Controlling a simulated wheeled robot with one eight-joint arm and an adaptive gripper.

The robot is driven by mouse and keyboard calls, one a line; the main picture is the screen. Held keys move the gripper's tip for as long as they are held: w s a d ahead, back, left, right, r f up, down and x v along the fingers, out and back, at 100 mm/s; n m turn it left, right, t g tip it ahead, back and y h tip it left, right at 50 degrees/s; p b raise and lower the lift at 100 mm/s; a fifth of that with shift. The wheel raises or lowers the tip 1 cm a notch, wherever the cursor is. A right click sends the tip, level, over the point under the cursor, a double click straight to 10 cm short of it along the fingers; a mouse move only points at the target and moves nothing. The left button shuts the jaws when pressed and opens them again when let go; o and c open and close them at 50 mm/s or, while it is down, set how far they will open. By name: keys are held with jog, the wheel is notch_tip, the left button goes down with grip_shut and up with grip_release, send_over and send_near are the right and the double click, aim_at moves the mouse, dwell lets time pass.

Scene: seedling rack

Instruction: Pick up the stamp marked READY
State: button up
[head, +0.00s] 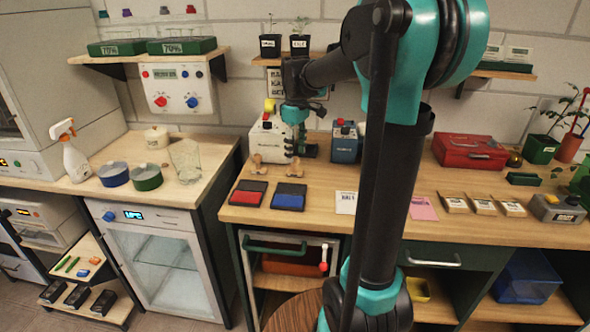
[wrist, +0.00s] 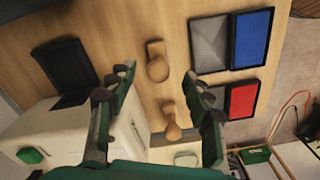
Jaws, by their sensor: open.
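Two wooden-handled stamps stand on the long wooden bench. The left stamp (head: 257,164) is behind the red ink pad (head: 248,193), and the right stamp (head: 294,168) is behind the blue ink pad (head: 289,196). In the wrist view the right stamp (wrist: 157,62) shows just beyond the fingertips, and the left stamp (wrist: 171,122) shows lower, between the fingers. No marking is readable on either, so I cannot tell which says READY. My gripper (head: 301,150) is open and empty above the bench near the right stamp; it also shows in the wrist view (wrist: 160,78).
A white machine (head: 268,138) and a blue one (head: 346,143) stand behind the stamps. A white card (head: 346,202) lies right of the blue pad. A red toolbox (head: 468,151) is farther right. The bench front near the ink pads is mostly clear.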

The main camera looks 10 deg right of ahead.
aim_at(295, 158)
jog(key=shift+w+a+f, duration=0.1)
jog(key=shift+w+f, duration=0.1)
jog(key=shift+f, duration=1.6)
grip_shut()
jog(key=shift+r, duration=0.1)
notch_tip(295, 158, up, 20)
jog(key=c, duration=0.7)
grip_release()
jog(key=shift+c, duration=0.2)
jog(key=c, duration=0.4)
